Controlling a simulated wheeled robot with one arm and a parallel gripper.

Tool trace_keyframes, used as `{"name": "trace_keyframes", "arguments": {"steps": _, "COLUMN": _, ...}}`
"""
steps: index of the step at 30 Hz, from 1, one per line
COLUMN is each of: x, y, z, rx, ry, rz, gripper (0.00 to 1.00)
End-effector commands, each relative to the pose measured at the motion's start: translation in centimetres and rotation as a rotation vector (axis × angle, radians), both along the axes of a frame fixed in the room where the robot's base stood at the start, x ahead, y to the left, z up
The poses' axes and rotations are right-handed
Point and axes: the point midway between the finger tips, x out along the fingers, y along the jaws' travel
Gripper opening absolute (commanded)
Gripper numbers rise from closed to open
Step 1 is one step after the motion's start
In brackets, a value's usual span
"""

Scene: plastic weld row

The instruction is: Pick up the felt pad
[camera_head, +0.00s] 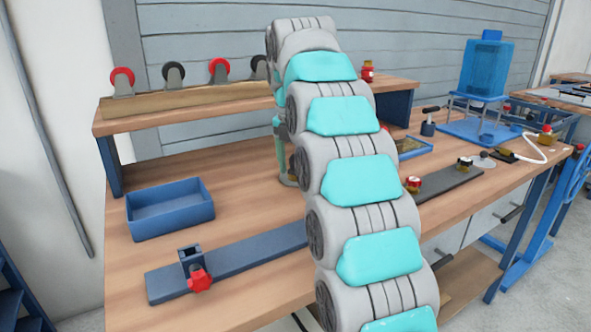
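I cannot make out a felt pad in the head view; my arm hides much of the middle of the workbench (240,165). My gripper (288,178) points down near the bench top, behind the arm and below the raised shelf. It is small and partly covered by my arm links, so whether it is open, shut or holding something cannot be seen.
A blue open bin (170,210) stands on the left. A dark bar with a red-knobbed clamp (197,275) lies in front. The raised shelf (190,112) carries several wheeled rollers. A small tray (412,148) and a blue water-cooler-like container (487,68) are at right.

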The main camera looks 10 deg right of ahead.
Motion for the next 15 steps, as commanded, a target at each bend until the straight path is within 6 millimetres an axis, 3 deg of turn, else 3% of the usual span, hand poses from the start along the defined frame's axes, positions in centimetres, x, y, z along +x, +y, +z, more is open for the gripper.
{"name": "trace_keyframes", "arguments": {"steps": 2, "x": -0.01, "y": 0.01, "z": 0.0, "rx": 0.0, "ry": 0.0, "rz": 0.0, "gripper": 0.64}}
{"name": "trace_keyframes", "arguments": {"steps": 15, "x": -0.01, "y": 0.02, "z": 0.0, "rx": 0.0, "ry": 0.0, "rz": 0.0, "gripper": 0.14}}
